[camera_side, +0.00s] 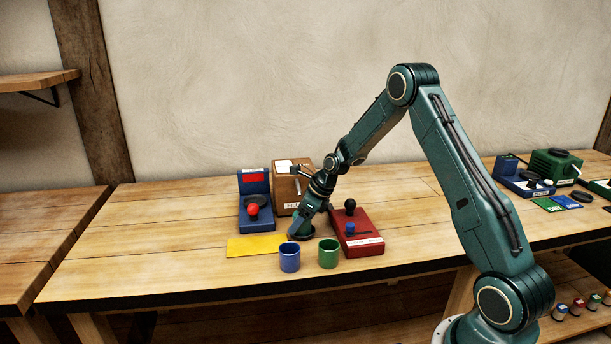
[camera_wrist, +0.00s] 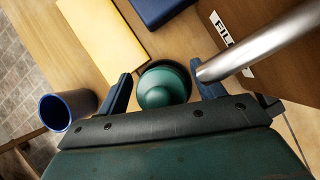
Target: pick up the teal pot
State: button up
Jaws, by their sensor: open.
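The teal pot (camera_wrist: 163,86) is a round, dark teal piece with a paler domed middle, seen from above in the wrist view. It lies between the two blue fingers of my gripper (camera_wrist: 163,75), with a gap visible at the left finger. The fingers are apart and not closed on it. In the side view my gripper (camera_side: 302,233) points down low over the bench, behind the blue and green cups. There the pot is hidden or cannot be told apart from the gripper.
A blue cup (camera_side: 289,257) and green cup (camera_side: 328,253) stand in front. A yellow sheet (camera_side: 257,246) lies left. Behind are a blue device (camera_side: 256,185) and brown box (camera_side: 290,205), whose metal rod (camera_wrist: 260,45) reaches near one finger. A red control box (camera_side: 362,238) stands right.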

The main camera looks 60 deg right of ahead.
jog(key=shift+c, duration=0.5)
jog(key=c, duration=1.2)
jog(key=shift+r, duration=0.1)
jog(key=shift+r, duration=0.1)
jog(key=shift+s+a+r, duration=0.1)
jog(key=shift+r, duration=0.2)
notch_tip(320, 180, up, 6)
jog(key=shift+r, duration=0.25)
jog(key=s+a, duration=1.3)
jog(key=a, duration=0.1)
jog(key=shift+s+f, duration=0.2)
jog(key=shift+s, duration=0.2)
